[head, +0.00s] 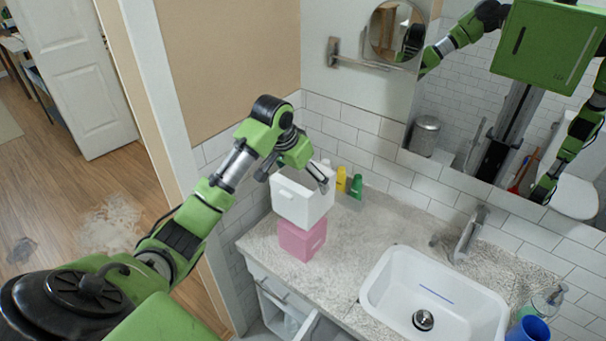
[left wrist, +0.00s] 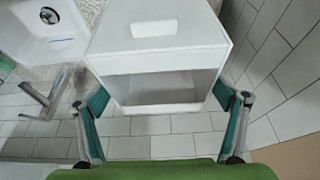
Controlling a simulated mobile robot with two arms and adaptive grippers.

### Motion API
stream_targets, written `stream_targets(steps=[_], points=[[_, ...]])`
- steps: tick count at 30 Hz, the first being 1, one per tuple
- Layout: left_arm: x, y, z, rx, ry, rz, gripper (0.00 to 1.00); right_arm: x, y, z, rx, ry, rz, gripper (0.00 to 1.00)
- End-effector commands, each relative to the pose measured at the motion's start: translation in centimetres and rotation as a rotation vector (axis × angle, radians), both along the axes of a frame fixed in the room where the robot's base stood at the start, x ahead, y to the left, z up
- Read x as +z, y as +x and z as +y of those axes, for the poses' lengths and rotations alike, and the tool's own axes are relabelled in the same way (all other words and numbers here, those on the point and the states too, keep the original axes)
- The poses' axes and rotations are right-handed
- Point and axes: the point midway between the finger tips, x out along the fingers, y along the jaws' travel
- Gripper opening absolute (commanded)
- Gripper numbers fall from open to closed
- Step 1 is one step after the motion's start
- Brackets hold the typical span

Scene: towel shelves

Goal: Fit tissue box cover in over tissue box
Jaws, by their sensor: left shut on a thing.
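The white tissue box cover (head: 296,203) is held by my left gripper (head: 319,178), which is shut on it. In the head view the cover is upright above the pink tissue box (head: 299,241), which sits on the counter. The cover's lower edge overlaps the top of the pink box in the picture; I cannot tell whether they touch. In the left wrist view the cover (left wrist: 157,58) lies between the teal finger pads, with a slot in one face and a hollow side toward the camera. The pink box is hidden there. My right gripper is not directly in view.
The speckled counter (head: 352,250) has a white sink (head: 393,280) and tap (head: 469,235) to the right. Yellow (head: 341,179) and green (head: 356,187) bottles stand behind the cover by the tiled wall. A blue cup (head: 530,330) is at the lower right.

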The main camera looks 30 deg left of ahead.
Motion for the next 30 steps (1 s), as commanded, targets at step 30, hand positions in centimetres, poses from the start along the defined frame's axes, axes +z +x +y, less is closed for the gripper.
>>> stream_targets(steps=[30], points=[[-5.8, -0.1, 0.0, 0.003, 0.004, 0.000, 0.51, -1.7, 0.1, 0.2, -0.001, 0.001, -0.002, 0.40]])
